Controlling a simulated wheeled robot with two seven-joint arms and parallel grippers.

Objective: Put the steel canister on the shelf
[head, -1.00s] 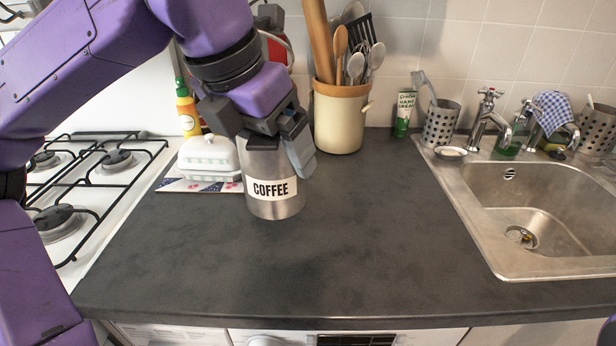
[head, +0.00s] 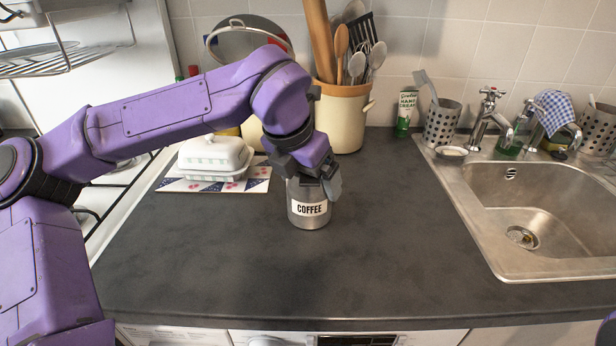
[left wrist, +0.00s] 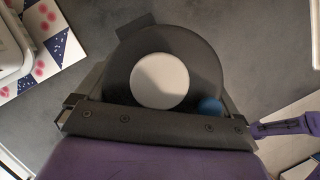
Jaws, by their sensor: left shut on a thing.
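The steel canister (head: 310,212) carries a white COFFEE label and is upright over the middle of the dark counter. Its base is at or close to the counter top; I cannot tell if it touches. My left gripper (head: 318,182) comes from above and is shut on the upper part of the canister, hiding its top in the head view. In the left wrist view the canister's round dark top (left wrist: 190,52) with a pale disc sits between the jaws. A wire rack shelf (head: 60,62) shows at the upper left. My right gripper is out of view.
A white butter dish (head: 215,155) on a patterned board (head: 258,180) stands left of the canister. A cream utensil pot (head: 342,120) stands behind it. The sink (head: 540,205) is at right, the hob at left. The front counter is clear.

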